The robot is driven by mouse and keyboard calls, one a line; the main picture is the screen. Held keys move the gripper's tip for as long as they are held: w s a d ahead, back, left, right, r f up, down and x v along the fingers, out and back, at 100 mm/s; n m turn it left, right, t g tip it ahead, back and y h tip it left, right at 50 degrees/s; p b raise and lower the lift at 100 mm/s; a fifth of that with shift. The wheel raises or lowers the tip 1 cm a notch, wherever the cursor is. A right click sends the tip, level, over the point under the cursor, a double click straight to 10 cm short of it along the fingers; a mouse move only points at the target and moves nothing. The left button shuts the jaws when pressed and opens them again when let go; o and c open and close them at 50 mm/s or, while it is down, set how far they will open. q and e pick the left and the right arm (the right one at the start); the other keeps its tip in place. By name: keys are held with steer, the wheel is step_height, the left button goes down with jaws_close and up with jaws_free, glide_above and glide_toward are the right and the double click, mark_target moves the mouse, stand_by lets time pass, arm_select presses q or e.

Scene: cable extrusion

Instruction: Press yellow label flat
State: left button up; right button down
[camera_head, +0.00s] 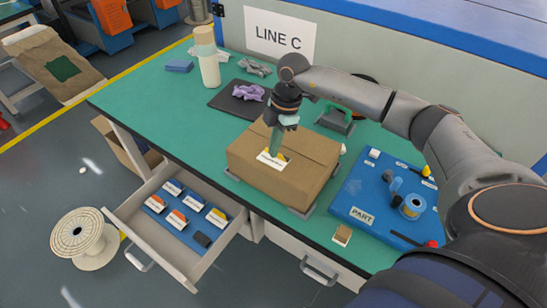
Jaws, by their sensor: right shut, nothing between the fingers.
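A cardboard box (300,163) sits on the green table near its front edge. A small white label with a yellow part (270,161) lies on the box's top, near its left front corner. My right gripper (274,151) is shut and empty, pointing down at the label. The fingertips are at or just above the label's back part and cover some of it. I cannot tell whether they touch it, or whether the label is fully flat. My left gripper is out of view.
A blue board (376,232) with a spool and small parts lies right of the box. An open drawer (173,263) with several label packs juts out below the table. A black mat (231,108) with a purple cloth and a bottle (209,70) stand behind, left of the box.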

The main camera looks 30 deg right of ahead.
steer(key=shift+f+b, duration=0.4)
steer(key=shift+f, duration=0.45)
stand_by(0.3)
step_height(320, 180, up, 6)
steer(key=p, duration=0.5)
steer(key=shift+r+p, duration=0.2)
steer(key=shift+p, duration=0.15)
steer(key=shift+r, duration=0.9)
